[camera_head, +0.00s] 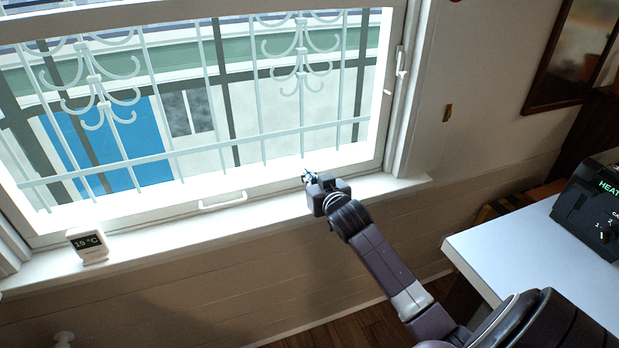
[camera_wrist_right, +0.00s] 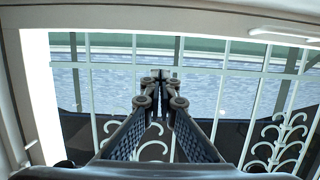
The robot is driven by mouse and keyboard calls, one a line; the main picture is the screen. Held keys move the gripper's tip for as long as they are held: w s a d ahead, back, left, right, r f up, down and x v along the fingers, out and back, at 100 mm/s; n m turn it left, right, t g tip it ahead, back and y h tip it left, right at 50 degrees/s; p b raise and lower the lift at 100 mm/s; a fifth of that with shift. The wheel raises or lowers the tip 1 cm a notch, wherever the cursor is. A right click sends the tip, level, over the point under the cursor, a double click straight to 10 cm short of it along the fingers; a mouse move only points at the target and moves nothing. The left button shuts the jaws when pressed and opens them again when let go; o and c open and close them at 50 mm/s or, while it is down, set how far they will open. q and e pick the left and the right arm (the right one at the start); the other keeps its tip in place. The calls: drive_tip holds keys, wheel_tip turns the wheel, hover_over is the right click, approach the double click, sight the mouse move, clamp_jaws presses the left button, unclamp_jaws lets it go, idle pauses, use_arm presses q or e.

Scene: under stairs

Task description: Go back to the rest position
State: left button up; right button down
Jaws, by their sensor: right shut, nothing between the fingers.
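My right gripper (camera_head: 308,177) is in front of the lower part of the window (camera_head: 223,198), near its right end, above the sill (camera_head: 160,243). My right arm reaches up to it from the bottom right. In the right wrist view the gripper (camera_wrist_right: 160,80) has its two fingers together at the tips, with nothing between them. Window bars and the window frame show behind the fingers there. My left gripper is not in either view.
A white thermometer display (camera_head: 88,245) reading 19 °C stands on the sill at the left. A white table (camera_head: 530,250) with a black device (camera_head: 593,205) is at the right, close to my right arm. A dark-framed picture or mirror (camera_head: 548,85) hangs on the wall.

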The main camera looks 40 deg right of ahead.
drive_tip(key=shift+v, duration=0.8)
